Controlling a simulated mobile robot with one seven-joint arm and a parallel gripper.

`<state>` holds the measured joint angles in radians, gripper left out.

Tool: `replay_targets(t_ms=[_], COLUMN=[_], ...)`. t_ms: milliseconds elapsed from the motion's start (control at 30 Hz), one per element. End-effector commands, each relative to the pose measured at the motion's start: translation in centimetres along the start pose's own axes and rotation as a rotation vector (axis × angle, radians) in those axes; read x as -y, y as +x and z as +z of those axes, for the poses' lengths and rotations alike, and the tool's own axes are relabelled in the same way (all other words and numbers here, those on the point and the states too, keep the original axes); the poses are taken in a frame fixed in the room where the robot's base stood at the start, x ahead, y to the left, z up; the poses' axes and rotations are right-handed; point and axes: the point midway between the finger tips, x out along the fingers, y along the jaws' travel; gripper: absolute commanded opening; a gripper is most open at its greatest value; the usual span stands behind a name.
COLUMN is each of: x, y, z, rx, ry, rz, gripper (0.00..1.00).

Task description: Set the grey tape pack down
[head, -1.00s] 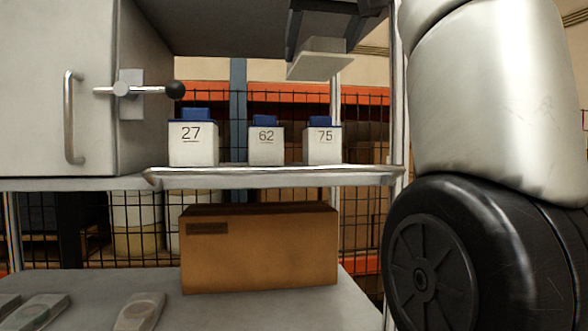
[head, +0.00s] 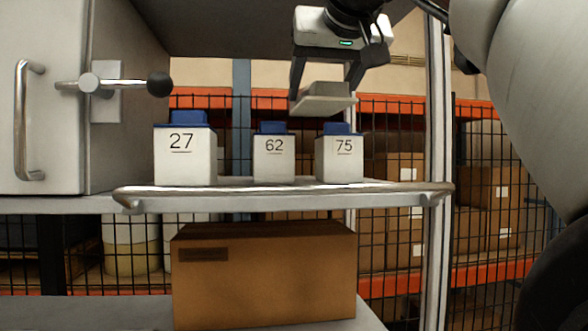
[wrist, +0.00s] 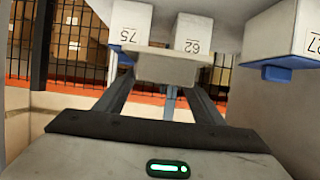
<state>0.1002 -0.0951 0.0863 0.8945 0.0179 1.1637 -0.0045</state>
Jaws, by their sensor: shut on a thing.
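The grey tape pack (head: 324,104) is a pale flat block with a raised middle. My gripper (head: 325,88) is shut on it and holds it in the air, pointing down. In the head view the pack hangs above the box marked 62 (head: 274,160) and the box marked 75 (head: 340,160), just over their blue tops in the picture. How far it is from them in depth I cannot tell. In the wrist view the pack (wrist: 165,66) spans both fingers and covers part of the boxes 75 and 62.
The box marked 27 (head: 185,158) stands left on the same shelf (head: 240,204), which has a metal front rail (head: 290,190). A cabinet handle with a black knob (head: 159,84) juts out at left. A cardboard box (head: 265,280) is below. Wire mesh lies behind.

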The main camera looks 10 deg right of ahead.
Motion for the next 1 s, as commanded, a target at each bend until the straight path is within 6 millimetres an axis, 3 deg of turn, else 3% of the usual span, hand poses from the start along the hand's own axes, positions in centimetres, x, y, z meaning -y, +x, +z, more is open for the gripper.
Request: replay_targets(t_ms=[100, 300, 533, 767, 1000], x=[-0.1, 0.0, -0.1, -0.1, -0.1], y=[1.3, 2.9, 3.7, 4.9, 5.1], z=[3.6, 7.3, 9.0, 12.0, 12.3], rx=[0.000, 0.000, -0.001, 0.000, -0.002], ry=[0.000, 0.001, 0.001, 0.000, 0.000], rz=[0.002, 0.001, 0.001, 0.001, 0.001], gripper=[0.36, 0.36, 0.36, 0.36, 0.36])
